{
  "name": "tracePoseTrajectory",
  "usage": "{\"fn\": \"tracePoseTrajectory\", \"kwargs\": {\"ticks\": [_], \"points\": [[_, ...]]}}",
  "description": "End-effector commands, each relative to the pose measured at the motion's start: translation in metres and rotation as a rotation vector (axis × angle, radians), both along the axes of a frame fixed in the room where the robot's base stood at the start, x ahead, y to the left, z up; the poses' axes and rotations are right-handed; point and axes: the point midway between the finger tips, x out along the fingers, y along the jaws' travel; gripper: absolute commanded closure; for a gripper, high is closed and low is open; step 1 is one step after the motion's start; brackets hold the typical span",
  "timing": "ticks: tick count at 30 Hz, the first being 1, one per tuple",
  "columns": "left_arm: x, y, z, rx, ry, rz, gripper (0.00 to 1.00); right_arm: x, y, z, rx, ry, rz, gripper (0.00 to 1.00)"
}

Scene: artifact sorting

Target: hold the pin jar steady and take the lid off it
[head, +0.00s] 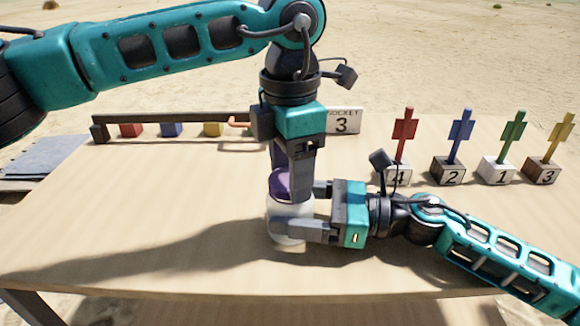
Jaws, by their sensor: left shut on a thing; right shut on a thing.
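The pin jar (287,236) is whitish and stands upright on the table near its middle. Its purple lid (283,184) sits at the top of the jar. My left gripper (293,182) comes down from above and is shut on the lid, its fingers hiding part of it. My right gripper (305,209) reaches in from the right and is shut around the jar's body, one finger at the front and one behind. I cannot tell whether the lid is seated or slightly raised. The jar's contents are hidden.
Red (404,130), blue (461,130), green (514,130) and yellow (563,130) pins stand in numbered blocks at the right. The front-left of the wooden table (100,235) is clear.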

Motion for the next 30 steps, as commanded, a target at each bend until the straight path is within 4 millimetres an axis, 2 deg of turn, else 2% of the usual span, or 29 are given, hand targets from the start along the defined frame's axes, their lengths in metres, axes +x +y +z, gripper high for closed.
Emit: {"fn": "tracePoseTrajectory", "kwargs": {"ticks": [24,30], "points": [[0.0001,-0.0001,0.0012,-0.003,0.0,1.586,0.75,0.0003,-0.0003,-0.0006,-0.001,0.0,-0.001,1.0],[0.0002,-0.0001,0.0015,-0.004,0.001,1.888,0.75,0.0003,-0.0003,-0.0006,-0.001,0.0,-0.001,1.0]]}}
